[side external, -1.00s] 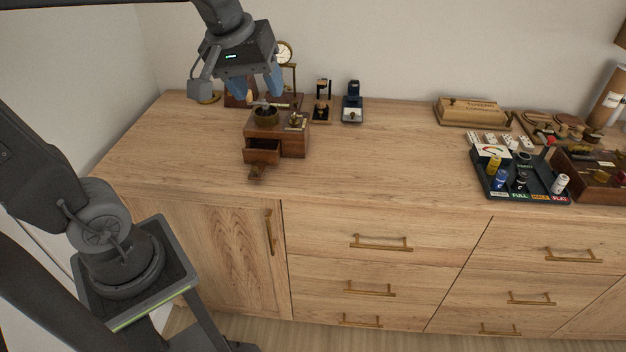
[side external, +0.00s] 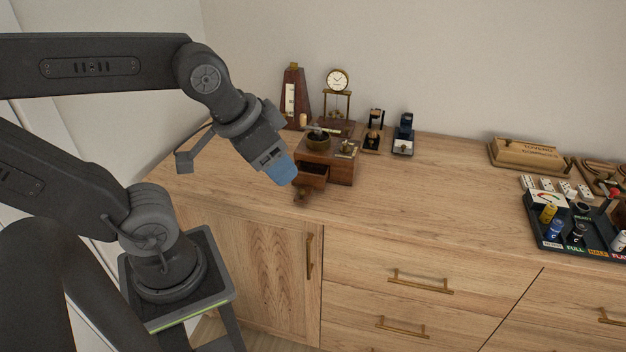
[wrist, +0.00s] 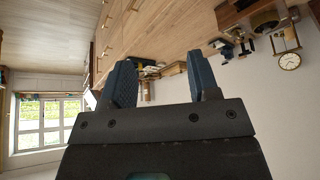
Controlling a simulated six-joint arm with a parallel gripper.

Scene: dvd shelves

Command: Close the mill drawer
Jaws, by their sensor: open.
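The wooden mill (side external: 343,171) stands on the cabinet top in the side view, with a dark round bowl on top. Its small drawer (side external: 312,181) is pulled out toward the front, with a knob on its front. My gripper (side external: 281,170) has blue fingers and is at the left of the drawer, close to it in the picture; I cannot tell whether they touch. In the wrist view my gripper (wrist: 162,75) shows its two fingers spread with nothing between them. Part of the mill (wrist: 233,13) shows at the top right there.
A metronome (side external: 295,98), a small clock (side external: 337,81) and two small stands (side external: 403,135) are behind and beside the mill. A wooden box (side external: 527,155) and a dark tray (side external: 575,237) are at the right. The cabinet top between is clear.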

